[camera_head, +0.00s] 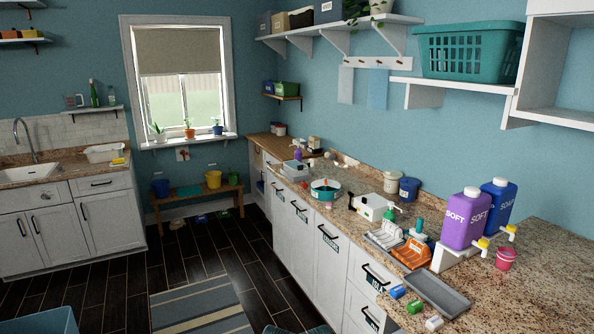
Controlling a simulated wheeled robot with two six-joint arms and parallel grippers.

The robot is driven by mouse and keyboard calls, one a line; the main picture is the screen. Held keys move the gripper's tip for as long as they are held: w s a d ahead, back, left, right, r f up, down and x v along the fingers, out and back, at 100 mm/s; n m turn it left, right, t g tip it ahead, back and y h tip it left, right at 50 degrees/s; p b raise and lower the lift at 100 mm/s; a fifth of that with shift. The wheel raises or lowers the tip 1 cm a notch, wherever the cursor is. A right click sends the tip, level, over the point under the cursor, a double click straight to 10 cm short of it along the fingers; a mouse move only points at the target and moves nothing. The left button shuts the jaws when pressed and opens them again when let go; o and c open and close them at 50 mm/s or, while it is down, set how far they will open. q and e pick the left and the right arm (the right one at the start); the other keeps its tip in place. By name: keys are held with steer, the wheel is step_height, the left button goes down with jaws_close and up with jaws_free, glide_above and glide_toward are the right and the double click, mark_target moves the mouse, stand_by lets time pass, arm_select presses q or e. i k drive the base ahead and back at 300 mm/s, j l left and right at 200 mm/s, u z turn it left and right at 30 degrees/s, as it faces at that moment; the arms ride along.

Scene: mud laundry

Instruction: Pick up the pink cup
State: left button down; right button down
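The pink cup (505,259) stands upright on the granite counter at the right, just below the yellow-tipped spout of the blue jug. It looks small, with a pale rim. A purple jug marked SOFT (466,220) and a blue jug marked SOAP (499,203) stand on a white stand (457,257) to its left and behind it. Neither of my grippers shows in the head view.
A grey tray (438,293) and small coloured blocks (414,306) lie left of the cup near the counter's front edge. The counter (548,281) right of the cup is clear. A wall shelf (567,75) hangs above.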

mark_target(505, 258)
steer(key=z, duration=2.3)
steer(key=j+z, duration=0.4)
steer(key=k+j+z, duration=0.1)
steer(key=j+z, duration=0.3)
steer(key=k+j+z, duration=0.1)
steer(key=j+z, duration=0.3)
steer(key=k+j+z, duration=0.1)
steer(key=j, duration=0.3)
steer(key=k+j, duration=0.35)
steer(key=k+j+z, duration=0.15)
steer(key=j, duration=0.25)
steer(key=k, duration=0.05)
